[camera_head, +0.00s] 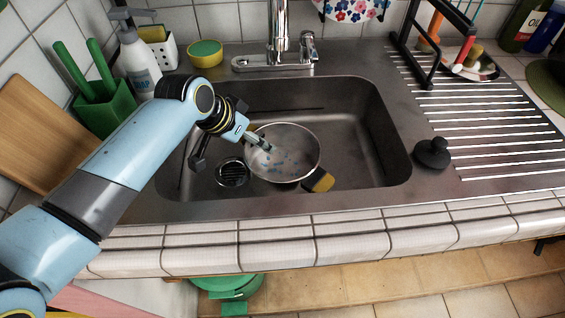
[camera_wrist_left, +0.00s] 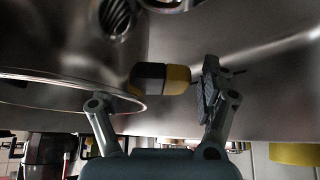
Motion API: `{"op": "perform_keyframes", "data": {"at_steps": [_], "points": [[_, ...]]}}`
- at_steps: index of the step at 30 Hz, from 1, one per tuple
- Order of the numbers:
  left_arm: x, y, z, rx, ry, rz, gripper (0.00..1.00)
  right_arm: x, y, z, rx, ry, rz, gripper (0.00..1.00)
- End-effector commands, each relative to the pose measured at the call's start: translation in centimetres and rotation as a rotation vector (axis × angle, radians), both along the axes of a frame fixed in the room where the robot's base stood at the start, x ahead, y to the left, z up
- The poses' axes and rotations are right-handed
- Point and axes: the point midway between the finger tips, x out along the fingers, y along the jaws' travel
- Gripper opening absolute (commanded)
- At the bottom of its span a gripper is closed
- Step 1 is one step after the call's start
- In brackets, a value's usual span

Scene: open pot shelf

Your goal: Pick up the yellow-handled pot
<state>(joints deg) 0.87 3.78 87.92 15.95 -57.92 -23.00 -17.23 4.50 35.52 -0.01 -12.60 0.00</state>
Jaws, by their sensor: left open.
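The pot (camera_head: 283,140) is a round metal pan standing in the sink, with bluish spots inside. Its short yellow and black handle (camera_head: 321,181) points toward the sink's front right. In the left wrist view the handle (camera_wrist_left: 174,79) appears between my two fingers, and the pot's side (camera_wrist_left: 60,95) fills the left. My left gripper (camera_head: 233,156) is open and empty, at the pot's left side in the head view, with one finger over the pot. In the wrist view the gripper (camera_wrist_left: 153,88) is apart from the handle. My right gripper is not in view.
The sink (camera_head: 365,150) has walls around the pot and a drain (camera_head: 232,173) left of it. A faucet (camera_head: 280,40) stands behind. A black stopper (camera_head: 432,153) lies at right. A soap bottle (camera_head: 137,65) and green holder (camera_head: 105,108) stand at left.

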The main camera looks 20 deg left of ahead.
Motion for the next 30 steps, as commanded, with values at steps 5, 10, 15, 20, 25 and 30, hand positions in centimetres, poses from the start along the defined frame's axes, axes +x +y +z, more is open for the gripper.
{"op": "perform_keyframes", "data": {"at_steps": [5,10,15,20,25,30], "points": [[-0.02,-0.01,0.04,0.000,0.000,0.000,0.73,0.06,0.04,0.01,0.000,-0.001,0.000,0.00],[-0.02,0.00,0.05,0.000,0.000,0.000,0.51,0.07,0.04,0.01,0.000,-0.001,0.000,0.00],[-0.04,-0.01,0.05,0.000,0.000,0.000,0.28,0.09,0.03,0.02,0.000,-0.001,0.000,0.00],[-0.05,-0.01,0.05,-0.001,0.000,-0.001,0.07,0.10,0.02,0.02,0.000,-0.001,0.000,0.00],[0.09,-0.07,0.21,-0.003,-0.004,0.001,0.00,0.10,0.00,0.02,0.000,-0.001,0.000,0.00],[0.09,-0.06,0.21,-0.003,-0.003,0.001,0.00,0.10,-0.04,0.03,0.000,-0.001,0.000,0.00]]}}
